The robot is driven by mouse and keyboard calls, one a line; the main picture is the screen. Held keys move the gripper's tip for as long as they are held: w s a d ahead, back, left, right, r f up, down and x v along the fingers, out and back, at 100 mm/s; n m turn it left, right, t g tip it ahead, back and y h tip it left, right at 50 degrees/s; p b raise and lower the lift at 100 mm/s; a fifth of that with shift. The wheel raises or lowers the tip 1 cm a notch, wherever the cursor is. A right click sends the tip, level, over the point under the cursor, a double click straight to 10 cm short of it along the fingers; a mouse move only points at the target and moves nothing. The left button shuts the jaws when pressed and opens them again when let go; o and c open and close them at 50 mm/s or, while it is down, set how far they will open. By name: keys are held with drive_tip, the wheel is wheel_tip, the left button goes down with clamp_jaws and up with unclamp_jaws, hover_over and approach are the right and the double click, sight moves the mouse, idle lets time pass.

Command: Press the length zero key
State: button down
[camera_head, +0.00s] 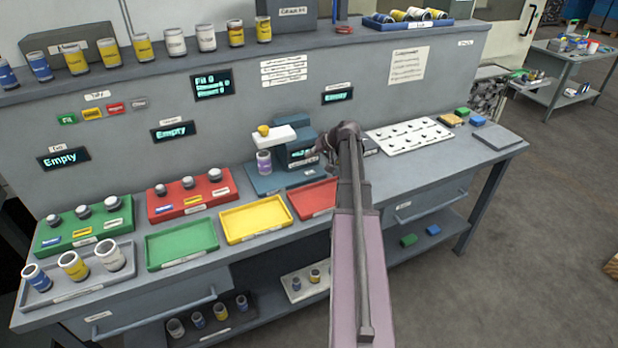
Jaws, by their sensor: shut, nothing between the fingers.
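A blue-grey gauge (265,180) stands at the back of the bench, with a white arm (267,138) and a yellow knob (263,130) on top. A white-and-purple cylinder (264,163) stands under the white arm. A small lit display (301,155) is on the gauge's right part; its text is too small to read. My gripper (319,147) is shut and empty, close to the right side of this display. My arm comes from the lower right. I cannot make out the length zero key, nor whether my gripper touches the gauge.
Green (182,243), yellow (257,219) and red (314,197) trays lie in front of the gauge. A red rack (191,206) stands left, a white pegboard (410,136) right. The shelf above holds several cylinders. Wall displays read "Empty".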

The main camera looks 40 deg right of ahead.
sight(306, 171)
drive_tip(key=shift+f+b, duration=2.25)
drive_tip(key=shift+f, duration=0.3)
drive_tip(key=shift+f+b, duration=0.8)
idle(0.6)
drive_tip(key=shift+r, duration=0.15)
drive_tip(key=shift+r+p, duration=0.7)
drive_tip(key=shift+p, duration=0.1)
drive_tip(key=shift+r+p, duration=2.5)
drive_tip(key=shift+p, duration=0.05)
